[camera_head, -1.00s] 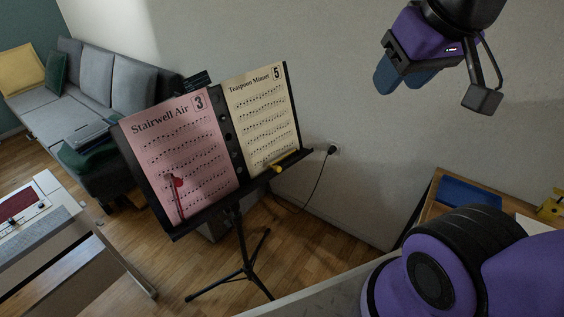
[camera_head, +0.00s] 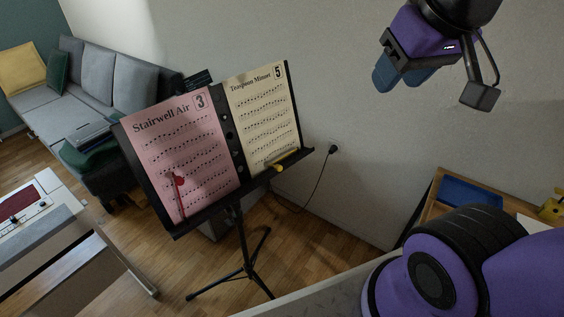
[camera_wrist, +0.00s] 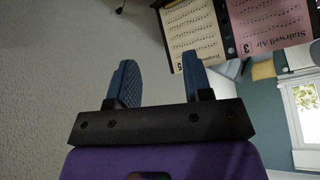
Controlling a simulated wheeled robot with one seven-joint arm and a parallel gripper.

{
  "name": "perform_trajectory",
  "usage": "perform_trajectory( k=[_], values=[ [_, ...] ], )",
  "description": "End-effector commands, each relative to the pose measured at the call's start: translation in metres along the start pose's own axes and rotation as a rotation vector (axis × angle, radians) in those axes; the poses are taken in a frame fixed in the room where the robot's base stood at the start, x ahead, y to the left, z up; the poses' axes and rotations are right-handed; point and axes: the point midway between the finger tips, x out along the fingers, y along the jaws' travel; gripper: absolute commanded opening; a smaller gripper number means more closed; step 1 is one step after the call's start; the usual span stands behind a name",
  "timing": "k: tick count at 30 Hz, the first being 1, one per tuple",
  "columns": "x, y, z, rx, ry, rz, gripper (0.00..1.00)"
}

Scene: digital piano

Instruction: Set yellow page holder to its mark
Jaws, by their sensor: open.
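A music stand (camera_head: 226,127) holds a pink sheet (camera_head: 178,150), "Stairwell Air", and a cream sheet (camera_head: 262,115), "Teaspoon Minuet". A small yellow piece (camera_head: 278,168), apparently the yellow page holder, is at the stand's lower ledge, near the bottom of the cream sheet. A red page holder (camera_head: 178,185) rests against the lower pink sheet. I cannot make out a mark for the yellow holder. My gripper (camera_head: 402,80) is open and empty, up to the right of the stand and apart from it. In the wrist view, its blue fingers (camera_wrist: 158,72) are spread, with both sheets upside down beyond.
A wooden table at right holds a blue tray (camera_head: 468,193) and a yellow object (camera_head: 550,208). A grey sofa (camera_head: 90,75) stands at back left and a white piano-like unit (camera_head: 45,235) at lower left. Bare wall (camera_head: 350,100) lies between stand and gripper.

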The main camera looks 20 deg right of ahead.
Motion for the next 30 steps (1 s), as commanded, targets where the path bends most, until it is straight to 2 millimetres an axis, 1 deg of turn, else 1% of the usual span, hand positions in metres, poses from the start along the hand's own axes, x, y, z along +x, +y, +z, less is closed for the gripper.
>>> perform_trajectory(
  k=[5,9,14,18,22,27,30],
  values=[
    [0.021,-0.004,-0.024,-0.029,-0.050,-0.021,0.46],
    [0.047,-0.010,-0.049,-0.062,-0.100,-0.037,0.46],
    [0.082,-0.020,-0.073,-0.102,-0.155,-0.044,0.46],
    [0.116,-0.031,-0.091,-0.139,-0.201,-0.043,0.46],
    [0.150,-0.043,-0.103,-0.175,-0.244,-0.036,0.46],
    [0.198,-0.060,-0.115,-0.230,-0.297,-0.018,0.46],
    [0.227,-0.070,-0.117,-0.263,-0.327,-0.002,0.46]
  ],
)
